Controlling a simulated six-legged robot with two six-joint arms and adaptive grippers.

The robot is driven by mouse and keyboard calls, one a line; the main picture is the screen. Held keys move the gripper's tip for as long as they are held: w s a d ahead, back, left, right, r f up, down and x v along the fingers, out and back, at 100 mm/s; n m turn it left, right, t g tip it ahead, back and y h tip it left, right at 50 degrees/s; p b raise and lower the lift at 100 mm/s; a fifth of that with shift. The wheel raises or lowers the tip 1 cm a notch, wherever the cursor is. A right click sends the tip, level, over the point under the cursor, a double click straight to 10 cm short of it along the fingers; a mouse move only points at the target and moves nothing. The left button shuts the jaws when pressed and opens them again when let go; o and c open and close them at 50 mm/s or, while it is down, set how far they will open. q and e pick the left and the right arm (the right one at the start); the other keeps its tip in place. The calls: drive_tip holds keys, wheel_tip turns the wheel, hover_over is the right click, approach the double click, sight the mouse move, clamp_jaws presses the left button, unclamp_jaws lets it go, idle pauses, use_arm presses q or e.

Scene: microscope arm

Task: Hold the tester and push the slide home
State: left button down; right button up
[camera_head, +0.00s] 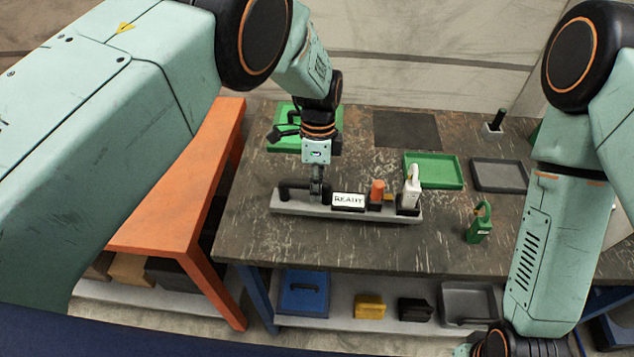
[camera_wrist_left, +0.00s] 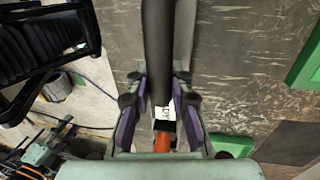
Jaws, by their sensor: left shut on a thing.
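The tester (camera_head: 345,212) is a long grey bar lying on the dark worktable. It carries a black handle (camera_head: 297,187) at its left, a white READY label, an orange block (camera_head: 377,188) and a white upright piece with a loop (camera_head: 411,187) at its right. I cannot tell which part is the slide. My left gripper (camera_head: 317,190) comes down from above and is shut on the black handle. In the left wrist view the dark handle (camera_wrist_left: 158,50) runs between the fingers, with part of the label (camera_wrist_left: 172,110) and the orange block behind it.
A green looped piece (camera_head: 479,226) stands right of the tester. Behind are a green tray (camera_head: 434,156), a grey tray (camera_head: 498,162) and another green tray (camera_head: 286,113). An orange bench (camera_head: 180,195) stands left. The table front is clear.

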use_arm(q)
drive_tip(key=shift+w+f+b, duration=0.1)
drive_tip(key=shift+f+b, duration=0.7)
drive_tip(key=shift+f, duration=0.4)
drive_tip(key=shift+f+b, duration=0.35)
drive_tip(key=shift+f, duration=0.15)
idle(0.6)
idle(0.5)
